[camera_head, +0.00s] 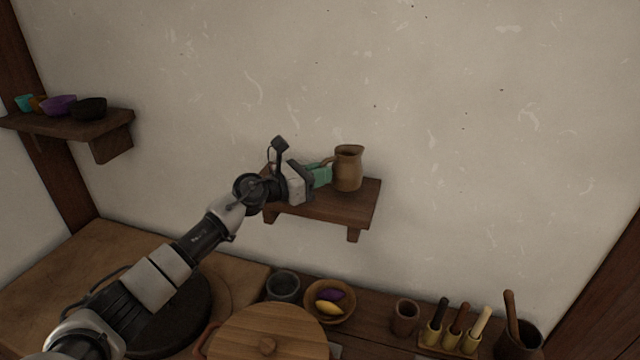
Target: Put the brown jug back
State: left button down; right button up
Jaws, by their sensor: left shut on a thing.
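The brown jug (348,170) is upright at the small wooden wall shelf (325,206) in the middle of the view, over the shelf's right part. Whether its base touches the board is hard to tell. My left gripper (326,172) reaches in from the left and is shut on the jug, at its handle side. The greenish fingers partly hide the handle. My right gripper is not in view.
Another wall shelf (82,128) at the left holds several bowls and cups. Below are a wooden lid (268,335), a bowl (330,299) with purple and yellow items, a grey pot (283,286), a brown cup (405,317) and several handled tools.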

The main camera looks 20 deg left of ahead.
pick_arm(q)
notch_tip(320, 180, down, 2)
jog(key=shift+w+f, duration=0.1)
jog(key=shift+f, duration=0.2)
jog(key=c, duration=1.2)
grip_release()
jog(key=shift+o, duration=0.2)
